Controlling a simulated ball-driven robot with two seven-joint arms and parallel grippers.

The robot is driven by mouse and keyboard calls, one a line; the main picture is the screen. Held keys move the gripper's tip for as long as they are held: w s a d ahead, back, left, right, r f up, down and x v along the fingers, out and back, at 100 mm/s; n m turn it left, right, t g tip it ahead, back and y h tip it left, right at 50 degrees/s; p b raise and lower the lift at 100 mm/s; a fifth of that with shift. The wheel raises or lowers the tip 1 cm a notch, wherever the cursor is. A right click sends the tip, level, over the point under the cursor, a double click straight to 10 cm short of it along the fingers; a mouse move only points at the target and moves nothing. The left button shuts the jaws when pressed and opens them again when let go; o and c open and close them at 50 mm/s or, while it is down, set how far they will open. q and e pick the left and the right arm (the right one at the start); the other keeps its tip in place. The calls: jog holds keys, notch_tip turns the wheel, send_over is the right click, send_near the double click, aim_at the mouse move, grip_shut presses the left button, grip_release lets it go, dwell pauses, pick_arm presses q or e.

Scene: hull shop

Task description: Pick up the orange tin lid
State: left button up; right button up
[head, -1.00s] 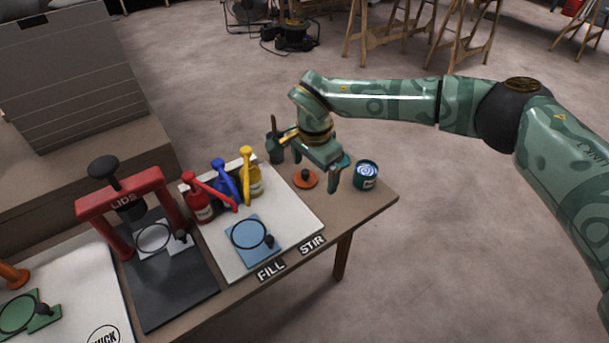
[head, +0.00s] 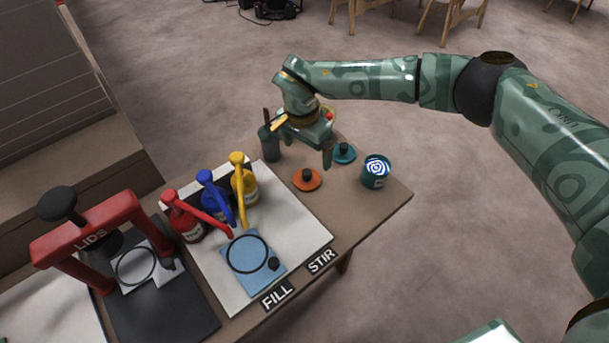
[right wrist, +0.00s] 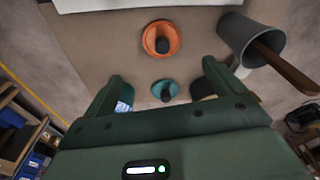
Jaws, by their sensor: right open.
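The orange tin lid (head: 306,180) is a flat disc with a dark knob. It lies on the brown table top, to the right of the white board. In the right wrist view the orange lid (right wrist: 161,38) is near the top centre, beyond the fingertips. My right gripper (head: 302,152) is open and empty, pointing down above the table, behind the orange lid in the head view. In the right wrist view its two fingers (right wrist: 163,76) are spread wide, with the teal lid (right wrist: 165,90) showing between them. My left gripper is not in view.
A teal lid (head: 344,153) and a tin with a blue-white spiral (head: 376,170) are right of the orange lid. A dark cup with a stick (head: 270,143) stands to its left. Red, blue and yellow (head: 243,180) dispensers stand on the white board. The red press (head: 100,240) is farther left.

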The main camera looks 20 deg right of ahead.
aim_at(307, 171)
jog(key=f, duration=0.1)
jog(key=f+b, duration=0.1)
jog(key=f, duration=0.3)
jog(key=shift+w+d, duration=0.2)
jog(key=shift+w, duration=0.05)
jog(key=f+b, duration=0.2)
jog(key=f, duration=0.1)
jog(key=f+b, duration=0.1)
jog(key=f, duration=0.1)
jog(key=shift+w+f+b, duration=0.2)
jog(key=shift+w+b, duration=0.05)
jog(key=shift+b, duration=0.1)
jog(key=shift+r, duration=0.15)
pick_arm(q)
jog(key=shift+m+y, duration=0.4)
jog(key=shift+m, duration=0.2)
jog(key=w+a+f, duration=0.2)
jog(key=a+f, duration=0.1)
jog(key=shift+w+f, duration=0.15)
pick_arm(e)
jog(key=c, duration=1)
